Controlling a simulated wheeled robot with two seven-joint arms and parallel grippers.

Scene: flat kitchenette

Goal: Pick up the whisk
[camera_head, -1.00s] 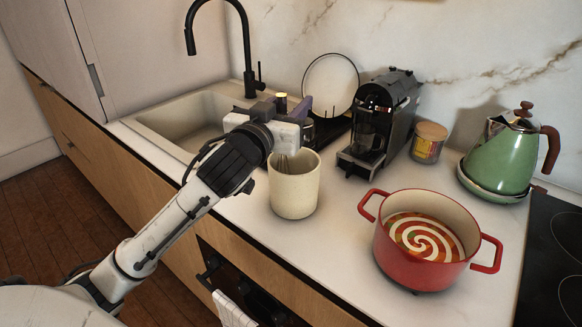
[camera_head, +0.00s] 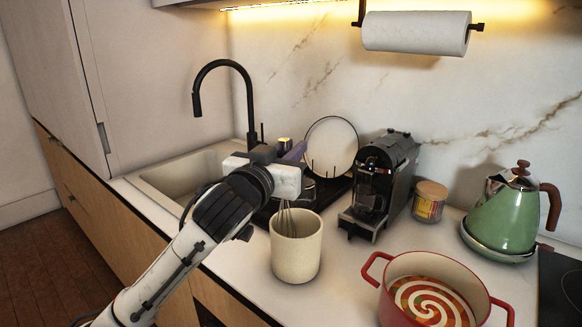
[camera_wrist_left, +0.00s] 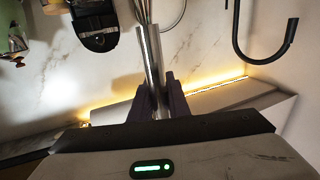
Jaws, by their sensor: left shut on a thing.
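The whisk's wire loops (camera_head: 287,217) hang below my left gripper (camera_head: 281,158) in the head view, with their lower part inside the mouth of the cream crock (camera_head: 296,256). The crock stands upright on the counter. My left gripper is above it and shut on the whisk's handle. In the left wrist view, the metal whisk handle (camera_wrist_left: 149,58) runs up between the dark fingers (camera_wrist_left: 162,97), and the start of the wires shows at the top edge. The lowest wire ends are hidden by the crock's wall. My right gripper is not in view.
A black coffee machine (camera_head: 381,182) and a plate rack with a round plate (camera_head: 331,145) stand behind the crock. A red pot (camera_head: 448,270) is at the front right, a green kettle (camera_head: 503,215) behind it. The sink (camera_head: 180,176) and black tap (camera_head: 247,95) are left.

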